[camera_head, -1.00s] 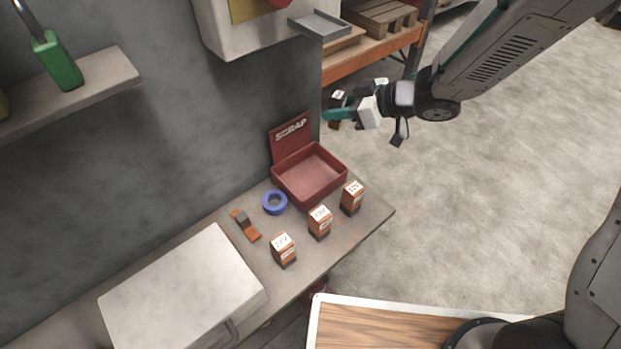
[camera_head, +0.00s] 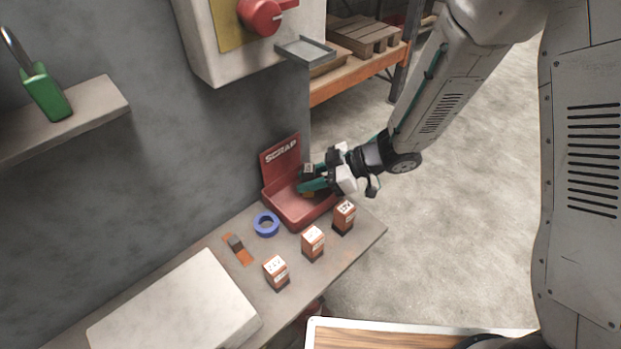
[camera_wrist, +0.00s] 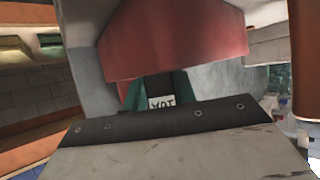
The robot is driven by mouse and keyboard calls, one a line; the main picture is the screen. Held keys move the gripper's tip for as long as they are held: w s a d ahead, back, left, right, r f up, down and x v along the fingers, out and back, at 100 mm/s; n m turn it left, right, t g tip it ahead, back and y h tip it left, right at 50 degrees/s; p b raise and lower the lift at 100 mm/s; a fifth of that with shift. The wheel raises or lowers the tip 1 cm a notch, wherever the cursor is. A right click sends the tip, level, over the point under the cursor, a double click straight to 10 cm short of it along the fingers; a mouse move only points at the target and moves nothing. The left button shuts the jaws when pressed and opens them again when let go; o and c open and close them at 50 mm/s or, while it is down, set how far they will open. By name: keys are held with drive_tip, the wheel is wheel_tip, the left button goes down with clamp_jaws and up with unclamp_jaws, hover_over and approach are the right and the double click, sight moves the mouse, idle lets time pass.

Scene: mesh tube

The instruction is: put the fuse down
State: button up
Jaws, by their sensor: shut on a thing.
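My gripper (camera_head: 313,183) is at the red scrap bin (camera_head: 286,215), with its green-tipped fingers over the tray. It is shut on a fuse (camera_head: 307,168), a small block with a dark end and a pale label. Part of the fuse is hidden by the fingers. In the wrist view the labelled fuse (camera_wrist: 160,102) sits between the green fingers, with the red bin (camera_wrist: 175,40) behind it. I cannot tell whether the fuse touches the bin floor.
Several items share the bench: three orange labelled blocks (camera_head: 312,243) along the front edge, a blue tape ring (camera_head: 266,224), an orange-and-grey part (camera_head: 237,248) and a pale case (camera_head: 175,305). A wall box with a red knob (camera_head: 262,14) and a small grey tray (camera_head: 305,50) are above.

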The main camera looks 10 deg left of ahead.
drive_tip(key=shift+f, duration=0.15)
drive_tip(key=o, duration=1)
drive_tip(key=shift+f, duration=0.1)
drive_tip(key=shift+r, duration=0.2)
drive_tip(key=v, duration=1.2)
